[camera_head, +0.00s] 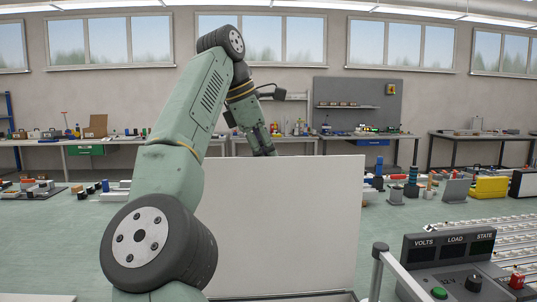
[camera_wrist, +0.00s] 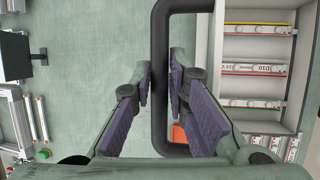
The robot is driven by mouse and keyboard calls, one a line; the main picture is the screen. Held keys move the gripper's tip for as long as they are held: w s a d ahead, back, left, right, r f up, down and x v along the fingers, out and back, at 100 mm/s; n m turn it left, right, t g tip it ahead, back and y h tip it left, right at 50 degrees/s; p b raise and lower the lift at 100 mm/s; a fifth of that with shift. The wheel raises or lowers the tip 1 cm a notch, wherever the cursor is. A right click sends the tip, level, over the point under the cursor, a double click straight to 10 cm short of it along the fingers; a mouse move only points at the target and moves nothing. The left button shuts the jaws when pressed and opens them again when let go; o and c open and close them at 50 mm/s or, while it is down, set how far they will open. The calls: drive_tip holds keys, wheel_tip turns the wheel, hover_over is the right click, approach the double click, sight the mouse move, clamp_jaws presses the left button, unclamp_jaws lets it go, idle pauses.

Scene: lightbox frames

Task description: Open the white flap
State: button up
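A large pale white panel (camera_head: 285,220), which looks like the flap, stands upright in the middle of the head view. My arm reaches over to its far side, and the panel hides my gripper there. In the wrist view, my gripper (camera_wrist: 162,75) has its two purple-padded fingers on either side of one long bar of a black loop handle (camera_wrist: 158,35). The fingertips sit close against the bar and appear shut on it. The rest of the loop passes behind the right finger. How the handle joins the flap is hidden.
In the wrist view, an open pale box (camera_wrist: 212,70) with rows of labelled parts lies right of the handle. An orange piece (camera_wrist: 179,133) shows by the right finger. In the head view, a control box (camera_head: 455,265) with displays and knobs stands front right. Workbenches line the back wall.

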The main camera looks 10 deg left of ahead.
drive_tip(key=shift+o, duration=0.6)
drive_tip(key=shift+w+f, duration=0.15)
drive_tip(key=shift+o, duration=1.4)
drive_tip(key=shift+r, duration=0.25)
drive_tip(key=shift+d, duration=0.1)
